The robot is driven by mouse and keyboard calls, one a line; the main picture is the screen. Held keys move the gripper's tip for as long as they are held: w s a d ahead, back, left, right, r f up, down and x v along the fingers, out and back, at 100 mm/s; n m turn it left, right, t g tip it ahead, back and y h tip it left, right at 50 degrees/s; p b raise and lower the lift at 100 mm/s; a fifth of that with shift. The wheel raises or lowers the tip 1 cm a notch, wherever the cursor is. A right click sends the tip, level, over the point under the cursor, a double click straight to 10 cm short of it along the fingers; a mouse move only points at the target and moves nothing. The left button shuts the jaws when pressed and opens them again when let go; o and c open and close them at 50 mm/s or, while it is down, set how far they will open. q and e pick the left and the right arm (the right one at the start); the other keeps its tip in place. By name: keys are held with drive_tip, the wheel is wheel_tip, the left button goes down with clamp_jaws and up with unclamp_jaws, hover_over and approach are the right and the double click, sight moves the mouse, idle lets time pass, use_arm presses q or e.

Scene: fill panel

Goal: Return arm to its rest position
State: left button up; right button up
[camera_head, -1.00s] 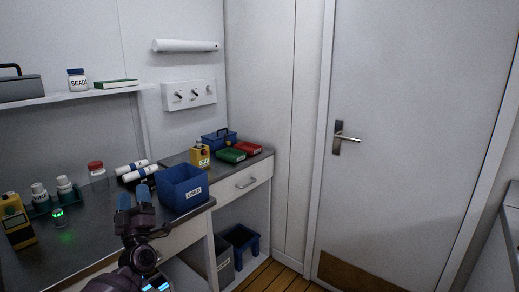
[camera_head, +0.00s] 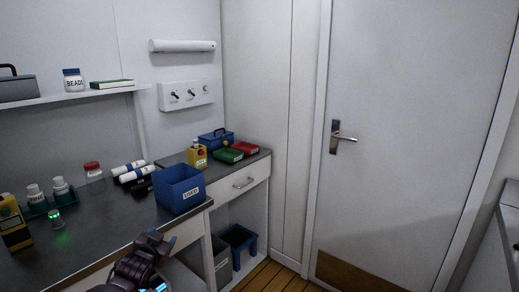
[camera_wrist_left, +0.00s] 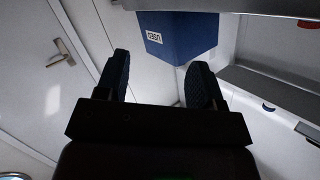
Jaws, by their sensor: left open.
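My left gripper (camera_wrist_left: 161,80) is open and empty in the left wrist view, with its two dark blue fingers spread apart. In the head view my left arm and gripper (camera_head: 150,246) are low in the picture, in front of the bench's front edge, with the fingers hardly showing. The blue bin labelled USED (camera_head: 180,189) stands on the bench, above and beyond the gripper. The same bin shows upside down past the fingers in the left wrist view (camera_wrist_left: 190,37). The gripper is apart from it. My right gripper is not in view.
The dark bench top (camera_head: 110,222) holds a yellow device (camera_head: 14,225), white bottles (camera_head: 60,188) and a green-lit item (camera_head: 56,219). A drawer handle (camera_head: 244,183) sticks out on the right. Floor before the door (camera_head: 410,150) looks clear.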

use_arm(q)
drive_tip(key=s+f+g, duration=0.1)
drive_tip(key=s+f, duration=0.9)
drive_tip(key=s, duration=0.2)
drive_tip(key=s+d+f+n+g, duration=0.1)
drive_tip(key=s+f, duration=0.2)
drive_tip(key=s, duration=1.3)
drive_tip(key=s+d+f+n+g, duration=0.1)
drive_tip(key=s+f+n+g, duration=0.1)
drive_tip(key=s, duration=1.4)
drive_tip(key=shift+s+f+n+y, duration=0.15)
drive_tip(key=shift+f+n+y, duration=0.15)
drive_tip(key=shift+f, duration=0.4)
